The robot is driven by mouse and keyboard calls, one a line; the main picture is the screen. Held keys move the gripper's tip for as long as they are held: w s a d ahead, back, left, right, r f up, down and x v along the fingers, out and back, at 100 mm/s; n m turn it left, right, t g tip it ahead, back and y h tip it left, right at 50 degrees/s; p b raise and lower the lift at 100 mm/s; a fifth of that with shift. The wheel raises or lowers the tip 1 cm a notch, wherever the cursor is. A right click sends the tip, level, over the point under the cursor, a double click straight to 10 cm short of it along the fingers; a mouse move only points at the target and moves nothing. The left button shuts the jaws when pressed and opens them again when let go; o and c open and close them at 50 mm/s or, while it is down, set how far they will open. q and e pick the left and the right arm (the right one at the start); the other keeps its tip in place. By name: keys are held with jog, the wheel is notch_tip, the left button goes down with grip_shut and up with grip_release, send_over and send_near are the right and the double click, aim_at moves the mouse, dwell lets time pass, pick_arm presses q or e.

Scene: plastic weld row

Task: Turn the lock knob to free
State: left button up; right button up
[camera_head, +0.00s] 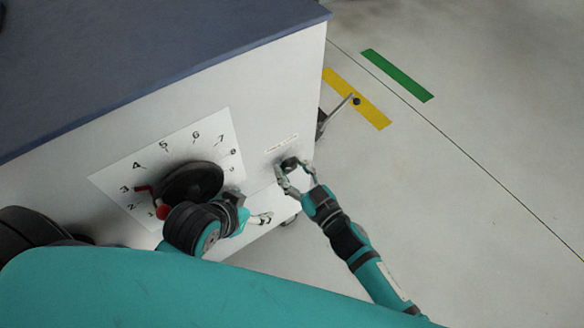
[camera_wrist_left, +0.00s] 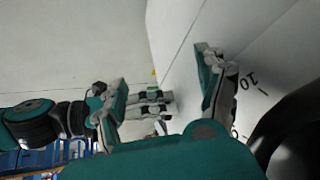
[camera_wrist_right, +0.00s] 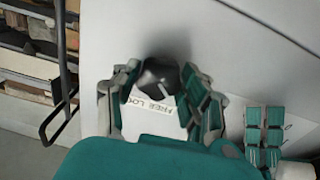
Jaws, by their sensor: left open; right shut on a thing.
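The lock knob (camera_head: 291,163) is a small dark knob on the pale side of the cabinet, to the right of the dial. In the right wrist view the dark knob (camera_wrist_right: 158,72) sits between my right fingers, behind a white label plate reading FREE and LOCK (camera_wrist_right: 148,108). My right gripper (camera_head: 294,172) is shut on the knob; its fingers also show in the right wrist view (camera_wrist_right: 160,92). My left gripper (camera_head: 262,217) is open and empty, low beside the cabinet face, left of and below the knob. The knob's exact pointing is too small to tell.
A numbered dial plate (camera_head: 226,131) with a black handwheel (camera_head: 191,183) and red handle (camera_head: 162,212) is left of the knob. The cabinet has a blue-grey top (camera_head: 150,60). A thin metal lever (camera_head: 335,115) juts from its right side.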

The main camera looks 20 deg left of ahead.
jog(key=shift+n, duration=0.9)
jog(key=n+p, duration=0.1)
jog(key=n, duration=0.1)
jog(key=shift+n, duration=0.3)
pick_arm(q)
jog(key=s+a+f+g+y, duration=0.1)
jog(key=s+a+f+g, duration=0.15)
jog(key=s, duration=0.35)
pick_arm(e)
jog(key=n, duration=0.2)
jog(key=shift+n, duration=1.3)
jog(key=n, duration=0.3)
jog(key=shift+w+n, duration=0.1)
jog(key=shift+n, duration=0.2)
jog(key=shift+n+b, duration=0.3)
jog(key=shift+n, duration=0.5)
pick_arm(q)
jog(key=w+d+r+t, duration=0.2)
jog(key=w, duration=0.4)
jog(key=shift+d+r+h, duration=0.25)
jog(key=shift+h, duration=0.15)
pick_arm(e)
jog(key=shift+d+n, duration=0.1)
jog(key=shift+n, duration=1.6)
pick_arm(q)
jog(key=shift+t, duration=0.25)
pick_arm(e)
jog(key=o, duration=1.2)
jog(key=shift+r, duration=0.1)
